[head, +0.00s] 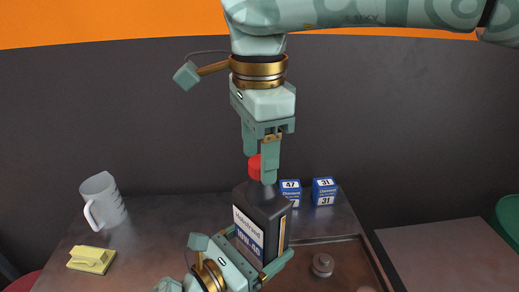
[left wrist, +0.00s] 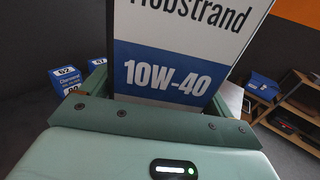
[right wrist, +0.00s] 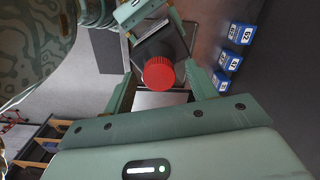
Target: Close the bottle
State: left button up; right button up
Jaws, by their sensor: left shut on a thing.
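The bottle (head: 262,222), dark with a white and blue 10W-40 label, stands upright on the workbench. Its label fills the left wrist view (left wrist: 180,60). My left gripper (head: 254,248) is shut on the bottle's lower body, one finger on each side. A red cap (head: 254,168) is at the bottle's top; in the right wrist view the cap (right wrist: 158,74) covers the opening. Whether it is seated or threaded cannot be told. My right gripper (head: 261,168) points down from above, open, with the cap between its fingertips and gaps showing beside it. One finger partly hides the cap in the head view.
Blue numbered boxes (head: 324,191) stand behind the bottle. A dark tray (head: 346,247) with a small metal part (head: 322,265) lies at the right. The bench is clear between jug and bottle.

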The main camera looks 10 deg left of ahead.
jog(key=shift+r, duration=0.1)
jog(key=shift+r, duration=2.15)
jog(key=shift+c, duration=0.5)
